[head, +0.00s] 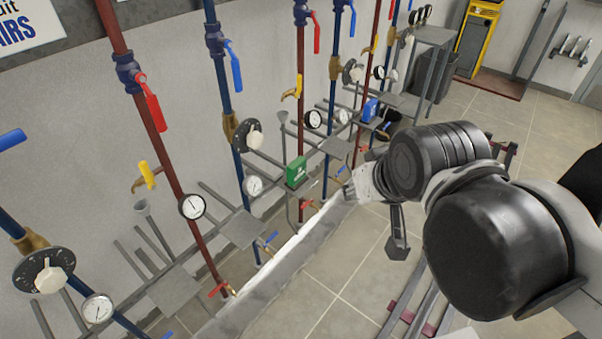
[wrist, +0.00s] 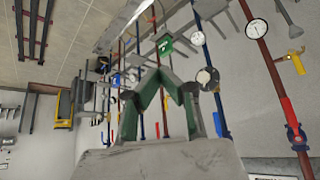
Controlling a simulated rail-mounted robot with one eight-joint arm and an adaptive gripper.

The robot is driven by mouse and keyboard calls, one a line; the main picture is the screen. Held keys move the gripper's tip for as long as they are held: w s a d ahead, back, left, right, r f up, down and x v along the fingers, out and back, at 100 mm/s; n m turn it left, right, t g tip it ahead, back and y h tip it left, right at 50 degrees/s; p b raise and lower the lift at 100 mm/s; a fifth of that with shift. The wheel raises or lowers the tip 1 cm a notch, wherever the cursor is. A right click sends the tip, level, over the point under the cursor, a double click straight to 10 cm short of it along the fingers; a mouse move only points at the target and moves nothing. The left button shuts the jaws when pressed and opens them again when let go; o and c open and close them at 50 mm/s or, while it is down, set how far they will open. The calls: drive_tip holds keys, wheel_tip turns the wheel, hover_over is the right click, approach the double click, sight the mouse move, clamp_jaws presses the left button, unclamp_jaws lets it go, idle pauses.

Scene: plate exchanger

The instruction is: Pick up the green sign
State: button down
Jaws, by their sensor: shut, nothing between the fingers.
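The green sign (head: 297,172) is a small block with white marking. In the head view it stands on a grey shelf plate along the pipe rack, left of my arm and apart from it. In the wrist view the green sign (wrist: 165,44) shows just beyond the fingertips. My gripper (wrist: 159,72) has its fingertips together and holds nothing. In the head view my arm's dark, round links hide much of the gripper.
Red and blue vertical pipes with gauges, valves and coloured levers surround the sign. A blue block (head: 370,110) sits on a plate farther back. A grey rail (head: 270,275) runs along the rack's foot. Tiled floor (head: 345,260) lies open in front.

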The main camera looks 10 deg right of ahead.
drive_tip(key=c, duration=2.4)
unclamp_jaws()
drive_tip(key=o, duration=1.1)
